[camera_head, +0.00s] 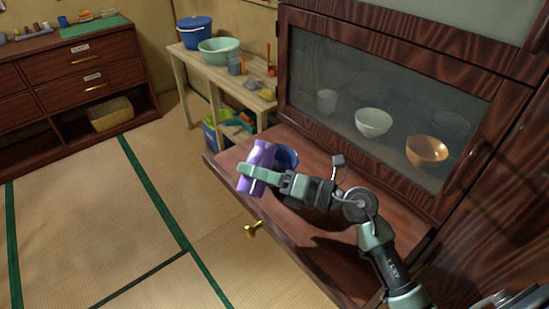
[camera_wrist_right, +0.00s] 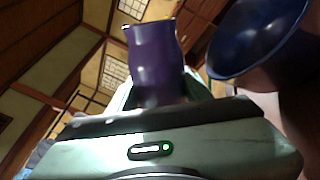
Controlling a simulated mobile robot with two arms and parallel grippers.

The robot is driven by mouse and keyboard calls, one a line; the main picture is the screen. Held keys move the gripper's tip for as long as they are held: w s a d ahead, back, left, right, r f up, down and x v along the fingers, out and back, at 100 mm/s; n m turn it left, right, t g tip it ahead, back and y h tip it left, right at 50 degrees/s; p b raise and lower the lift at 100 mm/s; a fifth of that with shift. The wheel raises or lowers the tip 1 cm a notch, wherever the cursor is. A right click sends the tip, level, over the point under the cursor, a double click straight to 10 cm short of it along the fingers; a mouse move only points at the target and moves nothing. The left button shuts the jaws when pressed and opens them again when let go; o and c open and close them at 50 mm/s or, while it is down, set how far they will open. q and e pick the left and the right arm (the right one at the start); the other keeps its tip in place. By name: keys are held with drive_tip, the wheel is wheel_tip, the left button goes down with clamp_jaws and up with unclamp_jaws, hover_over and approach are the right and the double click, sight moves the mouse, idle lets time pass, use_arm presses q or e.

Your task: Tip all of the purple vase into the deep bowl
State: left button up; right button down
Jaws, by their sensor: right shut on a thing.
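The purple vase (camera_head: 262,156) is in my right gripper (camera_head: 252,177), which is shut on it above the wooden counter ledge of the cabinet. In the head view the vase looks somewhat tilted. The vase also shows in the right wrist view (camera_wrist_right: 155,62), with its mouth at the top. The deep bowl (camera_head: 286,157) is dark blue and sits on the ledge just behind and right of the vase, partly hidden by it. In the right wrist view the bowl (camera_wrist_right: 258,38) is close beside the vase, with a gap between them. What is inside either cannot be seen. My left gripper is not in view.
Behind glass stand a pale bowl (camera_head: 373,122), an orange bowl (camera_head: 427,151) and a cup (camera_head: 327,102). A low wooden bench (camera_head: 217,78) at the back holds a blue bucket (camera_head: 199,34) and a green basin (camera_head: 219,50). Tatami floor at left is clear.

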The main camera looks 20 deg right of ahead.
sight(262, 155)
drive_tip(key=shift+s+a+r+m, duration=0.1)
drive_tip(key=shift+r+m, duration=0.5)
drive_tip(key=shift+m, duration=0.4)
drive_tip(key=shift+f+m, duration=0.9)
drive_tip(key=shift+f, duration=0.1)
idle(0.3)
drive_tip(key=shift+w+d+r+m, duration=0.2)
drive_tip(key=shift+r+m, duration=0.05)
drive_tip(key=shift+r, duration=0.2)
drive_tip(key=shift+w+d+r+m, duration=0.2)
drive_tip(key=shift+r+m, duration=0.1)
drive_tip(key=shift+r, duration=0.1)
drive_tip(key=shift+w+d+r+m, duration=0.15)
drive_tip(key=shift+w+r+m, duration=0.1)
drive_tip(key=shift+r, duration=0.2)
drive_tip(key=shift+d+f+m, duration=0.1)
drive_tip(key=shift+f+m, duration=0.15)
drive_tip(key=shift+m, duration=0.65)
idle(0.6)
drive_tip(key=shift+w+d+r+m, duration=0.15)
drive_tip(key=shift+r+m, duration=0.25)
drive_tip(key=shift+m, duration=0.2)
idle(0.4)
